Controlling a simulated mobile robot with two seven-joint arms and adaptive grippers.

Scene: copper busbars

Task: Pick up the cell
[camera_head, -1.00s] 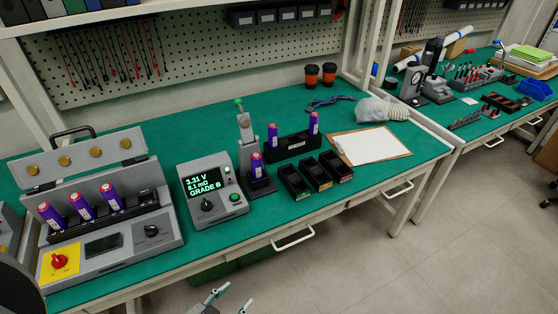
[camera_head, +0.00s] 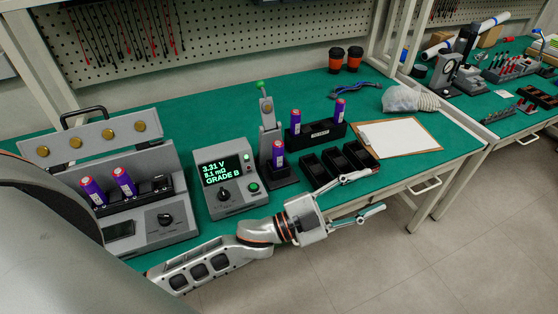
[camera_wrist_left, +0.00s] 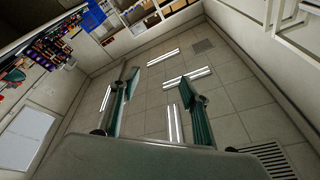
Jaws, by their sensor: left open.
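Several purple cells stand on the green bench. One cell (camera_head: 278,154) is upright in the grey test stand (camera_head: 268,128) right of the meter. Two more, a cell (camera_head: 295,122) and a cell (camera_head: 340,108), stand in a black rack (camera_head: 318,132) behind it. A cell (camera_head: 93,191) and a cell (camera_head: 124,182) sit in the grey charger (camera_head: 160,218) at left. My left gripper (camera_head: 376,190) is open and empty at the bench's front edge, in front of the black bins. It also shows in the left wrist view (camera_wrist_left: 160,90), with only floor between its fingers. My right gripper is out of view.
The meter (camera_head: 229,184) reads 3.31 V, GRADE B. Three small black bins (camera_head: 312,170) lie between gripper and rack. A clipboard (camera_head: 398,137), a plastic bag (camera_head: 404,99) and two dark cups (camera_head: 336,58) are further right and back.

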